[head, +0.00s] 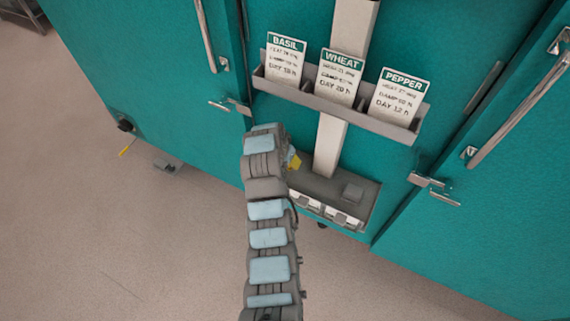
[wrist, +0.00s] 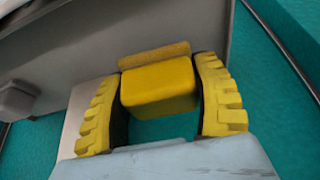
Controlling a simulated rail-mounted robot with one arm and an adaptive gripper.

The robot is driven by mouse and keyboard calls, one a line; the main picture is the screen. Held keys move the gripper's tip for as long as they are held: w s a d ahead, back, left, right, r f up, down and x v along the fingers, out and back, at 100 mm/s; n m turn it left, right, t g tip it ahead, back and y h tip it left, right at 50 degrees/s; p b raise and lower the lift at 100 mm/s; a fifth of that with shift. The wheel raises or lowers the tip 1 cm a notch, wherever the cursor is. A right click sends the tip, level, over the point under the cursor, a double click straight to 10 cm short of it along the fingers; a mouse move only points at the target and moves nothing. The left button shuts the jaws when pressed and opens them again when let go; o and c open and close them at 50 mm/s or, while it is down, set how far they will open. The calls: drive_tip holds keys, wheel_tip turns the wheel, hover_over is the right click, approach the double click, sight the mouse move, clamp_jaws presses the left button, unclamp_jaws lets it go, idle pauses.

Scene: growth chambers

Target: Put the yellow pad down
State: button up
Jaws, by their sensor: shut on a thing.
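In the wrist view my gripper (wrist: 160,95) is shut on the yellow pad (wrist: 158,87). The pad shows as a smooth yellow block between my two yellow, ridged fingers, with a rougher yellow strip (wrist: 153,55) along its far side. Teal shows below the block, between the fingers. In the head view my arm hides most of the gripper. Only a small yellow part (head: 294,160) shows to the right of the arm, near the left end of the low grey shelf (head: 318,185). I cannot tell whether the pad touches any surface.
Teal chamber doors (head: 470,240) with handles stand on both sides. The floor (head: 130,240) at left is mostly clear.

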drive_tip(key=shift+w+a+f+b, duration=0.1)
drive_tip(key=shift+w+f+b, duration=0.3)
drive_tip(key=shift+f, duration=0.3)
drive_tip(key=shift+w+f, duration=0.1)
drive_tip(key=shift+f, duration=1)
drive_tip(key=shift+f, duration=0.2)
drive_tip(key=o, duration=1.1)
drive_tip(key=shift+f, duration=0.15)
drive_tip(key=p+v, duration=0.6)
drive_tip(key=v, duration=1.1)
drive_tip(key=shift+r, duration=0.3)
